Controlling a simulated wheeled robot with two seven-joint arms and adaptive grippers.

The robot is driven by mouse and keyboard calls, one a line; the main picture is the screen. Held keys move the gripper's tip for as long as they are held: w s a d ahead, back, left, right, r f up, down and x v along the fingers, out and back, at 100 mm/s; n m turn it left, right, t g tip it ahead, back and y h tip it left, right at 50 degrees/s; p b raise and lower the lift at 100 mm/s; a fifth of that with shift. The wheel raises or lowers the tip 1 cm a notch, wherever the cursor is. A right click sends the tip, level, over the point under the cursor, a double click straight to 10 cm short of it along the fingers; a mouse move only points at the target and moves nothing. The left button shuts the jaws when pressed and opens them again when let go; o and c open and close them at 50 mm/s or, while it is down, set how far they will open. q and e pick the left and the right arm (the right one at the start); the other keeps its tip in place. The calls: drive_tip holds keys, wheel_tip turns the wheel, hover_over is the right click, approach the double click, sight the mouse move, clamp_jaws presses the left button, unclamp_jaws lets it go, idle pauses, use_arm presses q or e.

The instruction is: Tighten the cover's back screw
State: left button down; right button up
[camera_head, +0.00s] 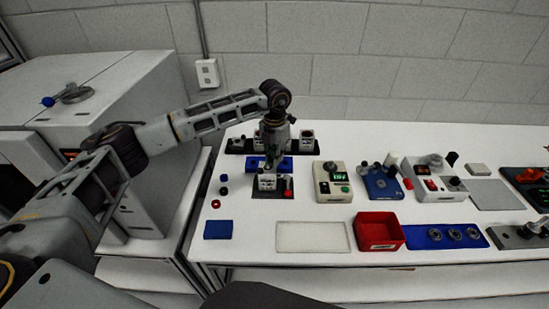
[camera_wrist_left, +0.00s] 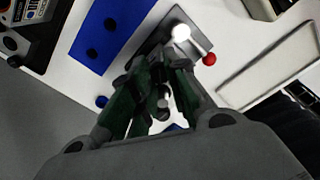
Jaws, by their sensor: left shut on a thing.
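My left gripper (camera_head: 274,158) reaches down over the small servo unit (camera_head: 267,183), which sits on a dark base plate (camera_head: 258,194) with a red knob (camera_head: 288,188) at its right. In the left wrist view my gripper's green fingers (camera_wrist_left: 163,80) are closed together on a small grey metal piece (camera_wrist_left: 164,101), mostly hidden between them. The dark base plate (camera_wrist_left: 152,45) lies just beyond the fingers, with a bright round top and a red ball (camera_wrist_left: 209,59). The cover and its back screw cannot be told apart behind the fingers. My right gripper is not in view.
A blue plate (camera_head: 248,162) and a black rack (camera_head: 234,147) stand behind the servo unit. Small caps and a blue block (camera_head: 218,229) lie to the left.

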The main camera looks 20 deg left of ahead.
use_arm(q)
drive_tip(key=shift+m+b, duration=0.8)
drive_tip(key=shift+m, duration=0.9)
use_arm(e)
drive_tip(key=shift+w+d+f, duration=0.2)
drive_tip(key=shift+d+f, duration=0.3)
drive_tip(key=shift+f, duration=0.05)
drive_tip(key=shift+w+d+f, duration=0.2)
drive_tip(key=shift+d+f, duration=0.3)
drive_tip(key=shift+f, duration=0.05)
use_arm(q)
drive_tip(key=c, duration=1.7)
unclamp_jaws()
drive_tip(key=o, duration=0.4)
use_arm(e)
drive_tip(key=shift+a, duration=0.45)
use_arm(q)
drive_tip(key=shift+r, duration=6)
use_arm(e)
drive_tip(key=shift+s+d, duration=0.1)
